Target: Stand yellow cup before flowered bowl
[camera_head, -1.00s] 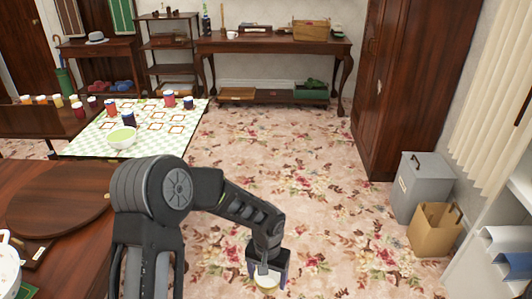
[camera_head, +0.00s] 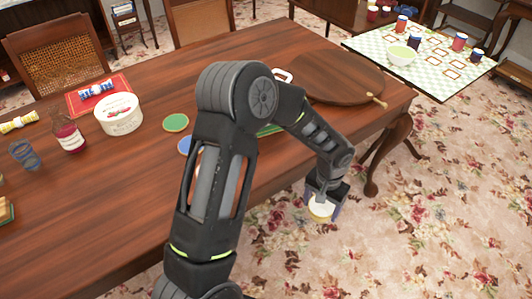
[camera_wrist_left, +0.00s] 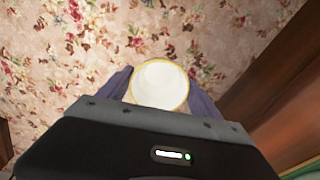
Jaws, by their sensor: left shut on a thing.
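My left gripper (camera_head: 322,202) is shut on the yellow cup (camera_head: 320,211) and holds it over the floor, off the right edge of the wooden table. In the left wrist view the cup (camera_wrist_left: 160,84) sits between the fingers, with a yellow rim and a white, empty-looking inside. A bowl clearly marked with flowers cannot be made out. A white round container (camera_head: 118,114) with a red pattern stands on the table at left. A white bowl with a pale green inside (camera_head: 401,56) stands on the far checked table. My right gripper is not in view.
My left arm hides part of the tabletop. The flowered carpet at right is clear.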

